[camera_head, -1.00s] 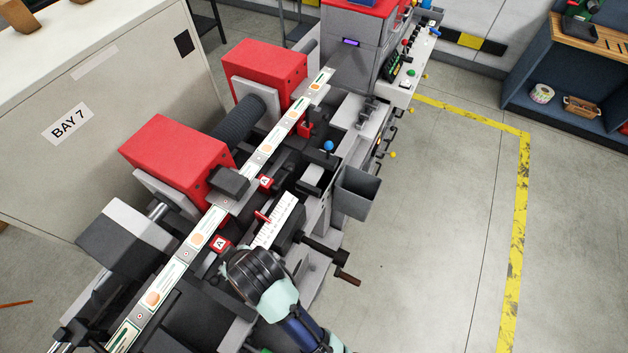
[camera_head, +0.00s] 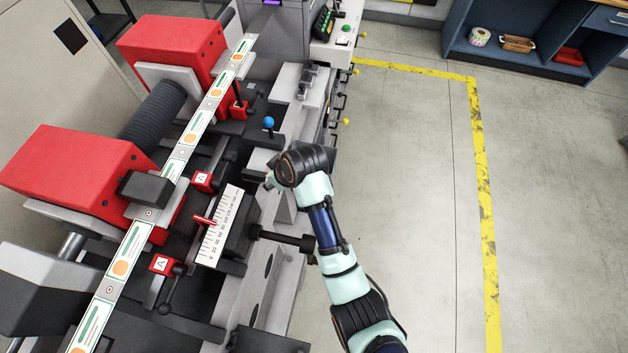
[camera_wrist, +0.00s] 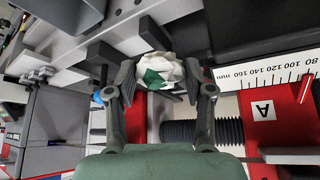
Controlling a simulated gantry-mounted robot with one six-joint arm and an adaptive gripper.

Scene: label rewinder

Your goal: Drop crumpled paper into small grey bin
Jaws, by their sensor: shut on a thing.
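In the wrist view, a crumpled white paper (camera_wrist: 152,70) with a green patch is pinched between the two fingers of my gripper (camera_wrist: 158,84). In the head view, my dark wrist hides most of the gripper and the paper. The gripper is over the front side of the machine, near the blue knob. A dark grey shape at the top left of the wrist view may also be the bin, but I cannot tell surely.
The white millimetre scale (camera_head: 220,225), a lever with a blue knob (camera_head: 268,122) and a dark crank bar (camera_head: 285,238) are close to my arm. Red machine housings (camera_head: 172,48) stand at the left. The floor right of the machine is open up to the yellow line (camera_head: 483,190).

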